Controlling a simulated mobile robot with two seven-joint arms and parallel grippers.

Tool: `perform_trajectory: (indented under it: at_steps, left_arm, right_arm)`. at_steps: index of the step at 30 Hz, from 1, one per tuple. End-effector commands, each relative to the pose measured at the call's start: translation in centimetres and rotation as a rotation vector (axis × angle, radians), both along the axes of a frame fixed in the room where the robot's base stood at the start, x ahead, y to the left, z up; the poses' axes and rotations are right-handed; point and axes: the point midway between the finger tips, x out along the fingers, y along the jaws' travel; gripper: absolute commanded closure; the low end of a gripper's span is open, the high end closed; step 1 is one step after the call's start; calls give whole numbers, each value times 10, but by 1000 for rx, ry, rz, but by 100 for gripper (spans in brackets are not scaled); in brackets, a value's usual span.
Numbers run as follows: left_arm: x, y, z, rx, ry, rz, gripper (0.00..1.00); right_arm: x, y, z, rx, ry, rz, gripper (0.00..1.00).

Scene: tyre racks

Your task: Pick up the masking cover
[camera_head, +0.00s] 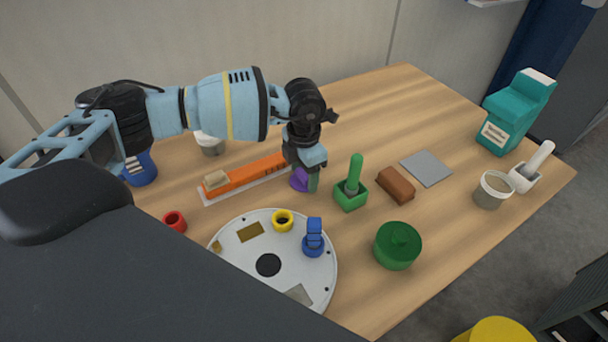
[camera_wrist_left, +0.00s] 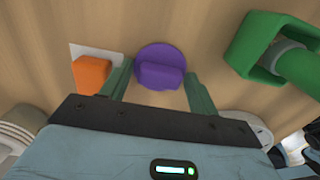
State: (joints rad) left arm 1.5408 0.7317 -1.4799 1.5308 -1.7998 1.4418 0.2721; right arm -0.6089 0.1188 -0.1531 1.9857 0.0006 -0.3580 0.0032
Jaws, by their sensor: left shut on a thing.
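The masking cover appears to be the purple round piece (camera_head: 299,180) with a raised block-shaped grip, in the middle of the table. In the left wrist view the purple cover (camera_wrist_left: 160,68) sits between the two green fingers. My left gripper (camera_head: 305,181) points down over it and is shut on its raised grip. The cover looks to be at or very close to the wood surface; I cannot tell whether it touches. The gripper and one finger hide part of it in the head view. My right gripper does not show.
An orange bar (camera_head: 248,174) on a white plate lies just left of the gripper. A green holder (camera_head: 350,198) stands close right, then a brown block (camera_head: 395,185). A round white plate (camera_head: 275,245) with yellow and blue pieces lies in front, beside a green lidded pot (camera_head: 397,246).

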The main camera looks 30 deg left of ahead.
Motion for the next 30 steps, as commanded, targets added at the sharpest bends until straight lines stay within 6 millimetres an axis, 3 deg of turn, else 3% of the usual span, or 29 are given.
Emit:
perform_trajectory:
  at_steps: [5,18,30]
  left_arm:
    - [1,0,13,0,-1,0,62]
    - [0,0,87,0,-1,0,62]
    - [0,0,100,1,1,-7,62]
  right_arm:
    - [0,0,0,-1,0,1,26]
    - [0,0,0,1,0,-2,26]
    - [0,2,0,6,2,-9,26]
